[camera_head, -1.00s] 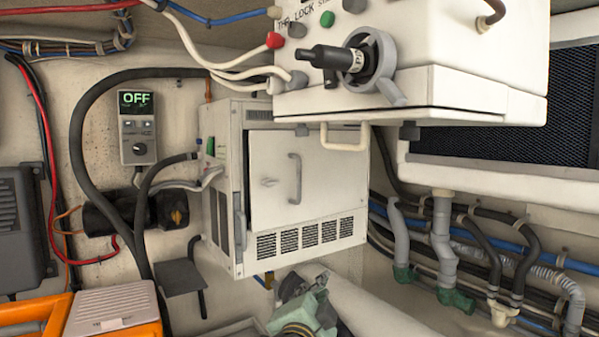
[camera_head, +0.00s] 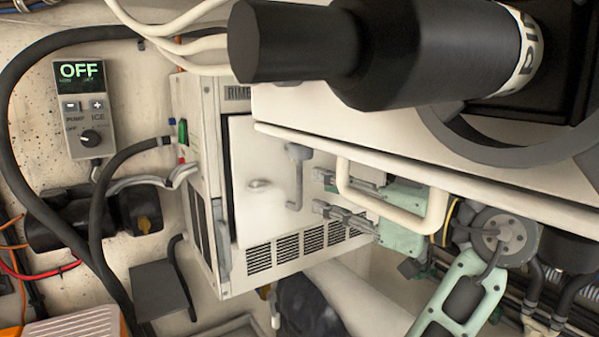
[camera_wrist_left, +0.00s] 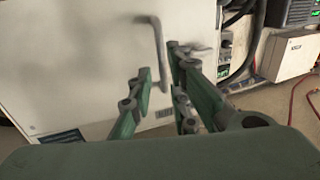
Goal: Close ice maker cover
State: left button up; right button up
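The ice maker (camera_head: 205,150) is a white box on the wall, left of centre in the head view. Its white cover (camera_head: 262,205) carries a grey upright bar handle (camera_head: 297,177). A dark gap shows along the cover's left edge, so it looks slightly ajar. My left gripper (camera_head: 322,192) is just right of the handle, fingers pointing at the cover, apart and empty. In the left wrist view the open fingers (camera_wrist_left: 158,62) are in front of the cover (camera_wrist_left: 70,70), and the handle (camera_wrist_left: 153,45) lies just beyond their tips. My right gripper is not in view.
A white overhead box with a cream rail (camera_head: 435,212) and a large black cylinder (camera_head: 380,50) hang close above my arm. A control panel reading OFF (camera_head: 85,108) is on the left wall. Black hoses (camera_head: 28,180) run beside the ice maker.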

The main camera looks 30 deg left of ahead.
aim_at(301, 182)
pick_arm(q)
jog(key=a+p, duration=0.1)
jog(key=a, duration=0.5)
jog(key=shift+w+a, duration=0.3)
jog(key=shift+a, duration=0.35)
jog(key=shift+d, duration=0.1)
jog(key=shift+c, duration=0.2)
grip_shut()
